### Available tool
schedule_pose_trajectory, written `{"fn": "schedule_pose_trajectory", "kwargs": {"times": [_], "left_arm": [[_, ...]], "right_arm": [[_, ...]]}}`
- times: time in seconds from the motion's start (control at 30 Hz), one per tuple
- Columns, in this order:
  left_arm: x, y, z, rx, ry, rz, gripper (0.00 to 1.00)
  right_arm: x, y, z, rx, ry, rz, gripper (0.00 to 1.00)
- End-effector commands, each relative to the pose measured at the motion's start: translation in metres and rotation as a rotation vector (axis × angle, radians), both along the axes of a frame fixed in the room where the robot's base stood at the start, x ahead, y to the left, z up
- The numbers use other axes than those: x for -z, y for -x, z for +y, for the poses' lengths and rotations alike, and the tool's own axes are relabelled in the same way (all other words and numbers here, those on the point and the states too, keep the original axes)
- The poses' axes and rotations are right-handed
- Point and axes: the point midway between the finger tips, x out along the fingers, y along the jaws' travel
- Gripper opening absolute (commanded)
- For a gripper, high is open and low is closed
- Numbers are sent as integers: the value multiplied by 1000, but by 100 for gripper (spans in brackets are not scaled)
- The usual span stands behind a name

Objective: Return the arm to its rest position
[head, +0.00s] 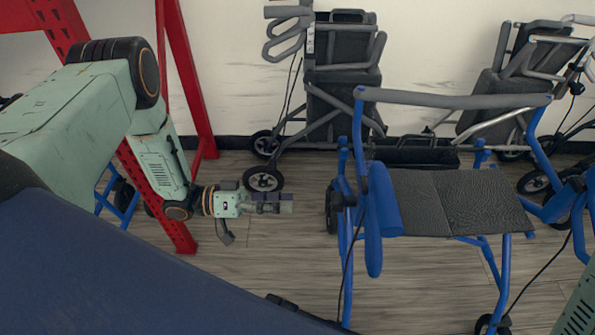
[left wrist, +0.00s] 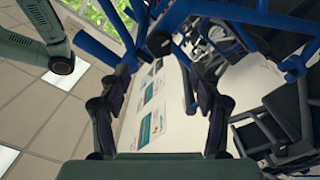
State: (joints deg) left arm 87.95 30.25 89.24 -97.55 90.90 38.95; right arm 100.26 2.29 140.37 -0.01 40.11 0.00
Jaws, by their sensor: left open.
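My left arm (head: 155,150) comes in from the left of the head view, pale green with dark joints, and bends down. My left gripper (head: 285,203) is at its end, pointing right, empty and above the wooden floor. In the left wrist view the two dark fingers of the left gripper (left wrist: 158,85) stand apart with nothing held between them. In the head view the gripper is left of the blue scooter frame and apart from it. My right gripper does not show.
A blue walker-like scooter (head: 455,200) with a black seat stands right of the gripper. A grey folded one (head: 340,85) stands by the white wall, another (head: 525,75) at the right. A red rack post (head: 188,80) rises close behind my left arm. Floor (head: 260,250) shows below the gripper.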

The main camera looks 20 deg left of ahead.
Motion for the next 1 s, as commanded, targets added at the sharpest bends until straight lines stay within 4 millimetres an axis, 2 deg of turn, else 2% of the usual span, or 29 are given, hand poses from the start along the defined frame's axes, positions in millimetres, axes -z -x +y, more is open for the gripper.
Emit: {"fn": "schedule_pose_trajectory", "kwargs": {"times": [0.23, 0.4, 0.57, 0.67, 0.77, 0.87, 1.0], "left_arm": [[3, 0, 0, 0, -24, -25, 64], [39, -18, 11, -184, -211, -16, 64], [80, -12, 13, -351, -407, 118, 64], [102, 5, 13, -414, -529, 232, 64], [120, 32, 13, -451, -653, 361, 64], [132, 69, 12, -464, -777, 501, 64], [135, 133, 14, -450, -952, 708, 64]], "right_arm": [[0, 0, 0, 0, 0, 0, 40], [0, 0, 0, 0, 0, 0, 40], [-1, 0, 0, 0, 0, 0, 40], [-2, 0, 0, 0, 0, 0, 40], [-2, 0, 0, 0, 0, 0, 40], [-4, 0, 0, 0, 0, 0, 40], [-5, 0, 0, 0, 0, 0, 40]]}}
